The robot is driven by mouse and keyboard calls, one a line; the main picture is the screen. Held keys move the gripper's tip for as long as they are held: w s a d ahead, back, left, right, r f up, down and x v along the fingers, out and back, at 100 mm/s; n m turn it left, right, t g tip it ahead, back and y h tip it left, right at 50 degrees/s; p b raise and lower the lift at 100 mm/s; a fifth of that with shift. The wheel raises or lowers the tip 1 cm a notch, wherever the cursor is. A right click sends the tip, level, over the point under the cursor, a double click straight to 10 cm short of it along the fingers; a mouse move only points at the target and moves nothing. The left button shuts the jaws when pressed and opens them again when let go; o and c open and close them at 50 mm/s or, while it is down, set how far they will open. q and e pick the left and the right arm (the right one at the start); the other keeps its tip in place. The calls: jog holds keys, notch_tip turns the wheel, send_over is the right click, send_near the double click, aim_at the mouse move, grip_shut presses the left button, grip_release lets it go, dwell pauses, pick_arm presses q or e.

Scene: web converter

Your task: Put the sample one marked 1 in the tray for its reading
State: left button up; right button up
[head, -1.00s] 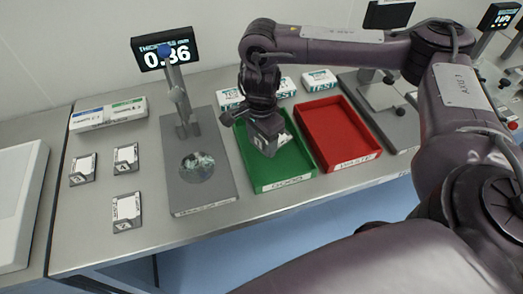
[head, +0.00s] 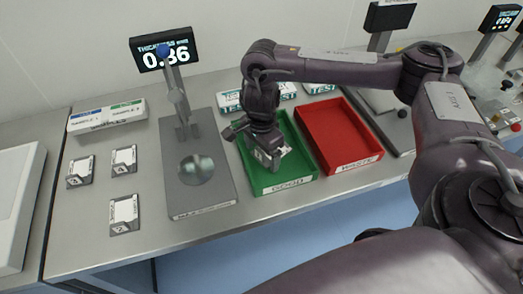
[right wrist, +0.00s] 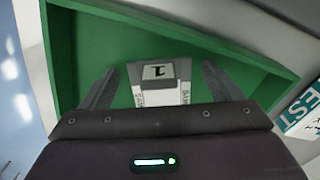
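The sample marked 1 (right wrist: 160,82) is a small white and grey block with a dark 1 on its end face. In the right wrist view it is against the green of the tray marked GOOD (head: 288,185), inside its walls. My right gripper (head: 257,150) is low over this tray. Its fingers are open on either side of the sample, with a gap at each side (right wrist: 161,88). In the head view the gripper partly hides the sample. A red tray marked WASTE (head: 352,166) stands to the right. My left gripper is not in view.
The thickness gauge's grey base (head: 208,206) stands left of the green tray; its display (head: 164,50) seems to read 0.86. Three similar samples (head: 124,213) (head: 124,160) (head: 80,172) lie further left. A labelled white holder (head: 107,116) and white TEST boxes (head: 229,102) are behind.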

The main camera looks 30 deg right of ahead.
jog(key=shift+r, duration=0.1)
jog(key=shift+r, duration=0.25)
notch_tip(320, 180, up, 12)
jog(key=p, duration=0.3)
jog(key=shift+f, duration=0.15)
jog(key=shift+f, duration=0.1)
dwell(0.4)
